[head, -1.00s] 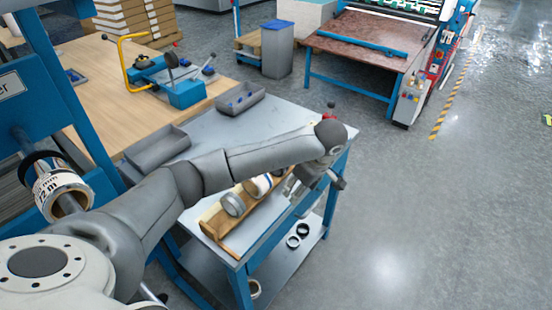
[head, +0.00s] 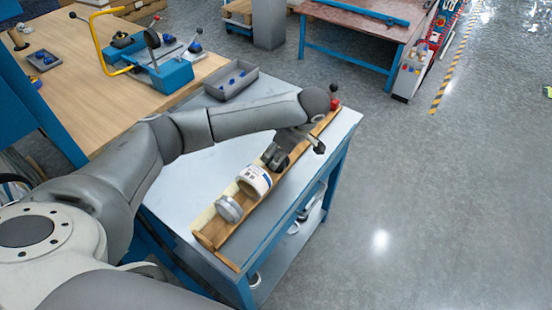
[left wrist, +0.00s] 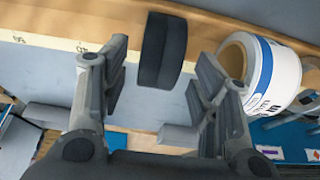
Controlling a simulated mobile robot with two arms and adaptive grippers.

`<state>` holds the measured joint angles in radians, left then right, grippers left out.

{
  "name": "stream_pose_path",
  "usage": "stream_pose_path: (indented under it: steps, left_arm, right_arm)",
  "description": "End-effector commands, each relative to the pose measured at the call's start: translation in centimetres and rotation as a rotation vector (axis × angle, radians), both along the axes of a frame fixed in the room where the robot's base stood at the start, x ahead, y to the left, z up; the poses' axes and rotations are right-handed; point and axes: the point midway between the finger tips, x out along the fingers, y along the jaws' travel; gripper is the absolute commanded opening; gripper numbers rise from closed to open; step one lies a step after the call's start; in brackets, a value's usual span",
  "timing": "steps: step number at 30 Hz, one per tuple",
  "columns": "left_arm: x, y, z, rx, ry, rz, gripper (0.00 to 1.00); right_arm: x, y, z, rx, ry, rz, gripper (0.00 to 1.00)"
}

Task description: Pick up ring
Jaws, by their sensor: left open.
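A black ring (left wrist: 163,50) stands on edge against the wooden rack, between the open fingers of my left gripper (left wrist: 160,95) in the left wrist view and a little beyond their tips. In the head view my left gripper (head: 297,150) hangs over the rack (head: 212,232), and a dark part beside its finger (head: 281,161) seems to be this ring, partly hidden. A white labelled roll (head: 255,181) lies beside it; it also shows in the left wrist view (left wrist: 283,77). A grey ring (head: 229,209) sits nearer the rack's near end. My right gripper is not in view.
The rack lies along the right edge of a grey-topped blue table (head: 190,185). A grey bin (head: 232,82) with blue pieces stands at its back. A wooden bench with a blue tool (head: 165,75) is at the left. Floor to the right is clear.

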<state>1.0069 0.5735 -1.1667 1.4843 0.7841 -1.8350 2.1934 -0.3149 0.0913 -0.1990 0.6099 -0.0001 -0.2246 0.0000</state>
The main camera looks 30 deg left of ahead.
Motion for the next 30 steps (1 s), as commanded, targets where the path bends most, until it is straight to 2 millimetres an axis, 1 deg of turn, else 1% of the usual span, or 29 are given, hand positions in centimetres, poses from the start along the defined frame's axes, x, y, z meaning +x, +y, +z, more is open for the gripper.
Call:
stream_pose_path:
  steps: [4, 6, 9, 13, 18, 20, 24, 30]
  left_arm:
    - [0.2, 1.3, -1.5, 0.003, 0.003, 0.002, 0.56]
    - [0.2, 1.8, -2.5, 0.004, 0.004, 0.003, 0.56]
    - [0.3, 2.1, -3.6, 0.001, 0.003, 0.001, 0.56]
    - [0.4, 2.3, -4.2, 0.001, 0.001, 0.0, 0.56]
    - [0.4, 2.3, -4.2, 0.0, 0.001, 0.0, 0.56]
    - [0.4, 2.3, -4.2, 0.001, 0.001, 0.0, 0.5]
    - [0.4, 2.3, -4.2, 0.001, 0.001, 0.0, 0.32]
    - [0.4, 2.3, -4.2, 0.0, 0.001, 0.0, 0.06]
  right_arm:
    - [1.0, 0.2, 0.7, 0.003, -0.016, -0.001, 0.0]
    - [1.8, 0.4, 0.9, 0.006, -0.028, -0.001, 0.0]
    - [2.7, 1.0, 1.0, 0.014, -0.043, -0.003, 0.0]
    - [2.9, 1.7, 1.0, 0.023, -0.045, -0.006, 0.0]
    - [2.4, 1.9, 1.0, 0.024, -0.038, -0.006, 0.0]
    - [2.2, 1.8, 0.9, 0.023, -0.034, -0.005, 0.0]
    - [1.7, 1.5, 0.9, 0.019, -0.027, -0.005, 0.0]
    - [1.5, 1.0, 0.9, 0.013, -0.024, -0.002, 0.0]
